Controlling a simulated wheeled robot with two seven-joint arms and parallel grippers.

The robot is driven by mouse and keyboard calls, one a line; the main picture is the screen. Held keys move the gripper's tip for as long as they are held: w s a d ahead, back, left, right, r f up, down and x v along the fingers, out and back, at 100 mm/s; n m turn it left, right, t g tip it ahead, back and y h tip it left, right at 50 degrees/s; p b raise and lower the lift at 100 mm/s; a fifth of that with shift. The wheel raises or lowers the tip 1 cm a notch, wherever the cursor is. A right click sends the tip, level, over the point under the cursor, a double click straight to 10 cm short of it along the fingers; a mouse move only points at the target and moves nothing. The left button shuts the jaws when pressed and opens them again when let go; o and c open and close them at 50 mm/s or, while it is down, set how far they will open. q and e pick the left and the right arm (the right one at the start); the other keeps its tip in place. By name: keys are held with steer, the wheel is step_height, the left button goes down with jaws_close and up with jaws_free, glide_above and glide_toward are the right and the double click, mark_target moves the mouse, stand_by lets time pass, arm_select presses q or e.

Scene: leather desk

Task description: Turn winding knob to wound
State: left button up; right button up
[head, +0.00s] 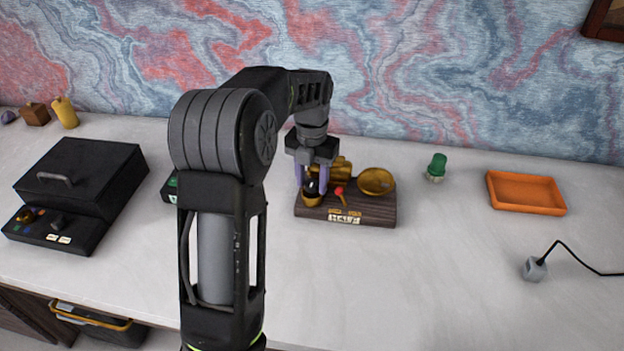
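A small device with a dark wooden base (372,212) stands on the desk near the middle. It carries a brass cylinder (343,170), a round gold dish (376,181), a red-tipped lever (340,192) and, at its left end, a dark and gold part (312,198) that may be the winding knob. My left gripper (311,186) points down over that left end, its two purple fingers apart on either side of this part. Whether they touch it is too small to tell. My gripper and arm partly hide the device. My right gripper is not in view.
A black lidded box (80,172) with knobs stands at the left. A dark device (170,190) is partly behind my arm. A green-topped object (437,167), an orange tray (526,192) and a grey block with a cable (535,268) are to the right. The front right desk is clear.

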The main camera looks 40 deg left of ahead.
arm_select(q)
jaws_close()
